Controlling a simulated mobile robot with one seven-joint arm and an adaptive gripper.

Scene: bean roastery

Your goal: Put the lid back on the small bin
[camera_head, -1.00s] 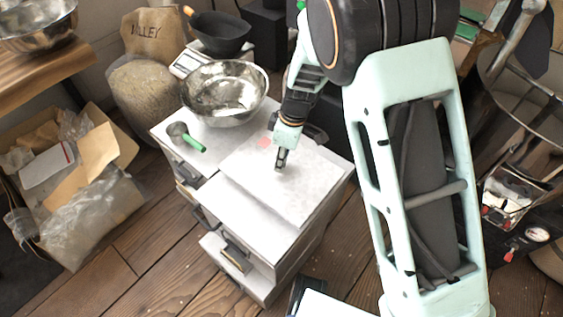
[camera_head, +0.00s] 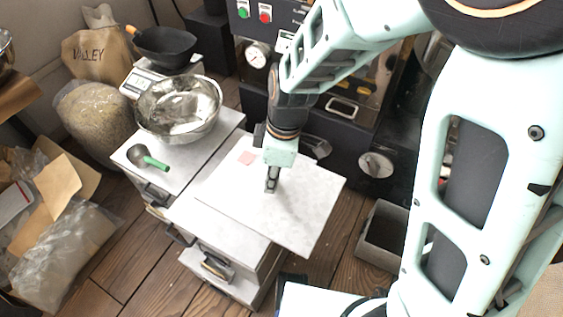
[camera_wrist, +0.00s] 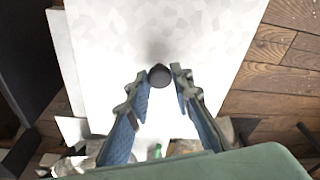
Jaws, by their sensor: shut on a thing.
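The lid (camera_head: 305,205) is a flat white panel with a small pink patch near its back-left edge. My gripper (camera_head: 271,186) points down at it and is shut on its dark round knob. In the wrist view the knob (camera_wrist: 160,76) sits between the two fingertips, with the pale lid (camera_wrist: 190,30) spread out beyond it. The lid overlaps the white bin unit (camera_head: 225,222) and overhangs its right side; whether it touches the top is unclear. An open grey box (camera_head: 372,252) stands on the floor to the right. I cannot tell for sure which container is the small bin.
A steel bowl (camera_head: 178,107) and a green-handled scoop (camera_head: 150,161) stand on the unit's back-left top. A dark machine with gauges (camera_head: 258,55) rises behind.

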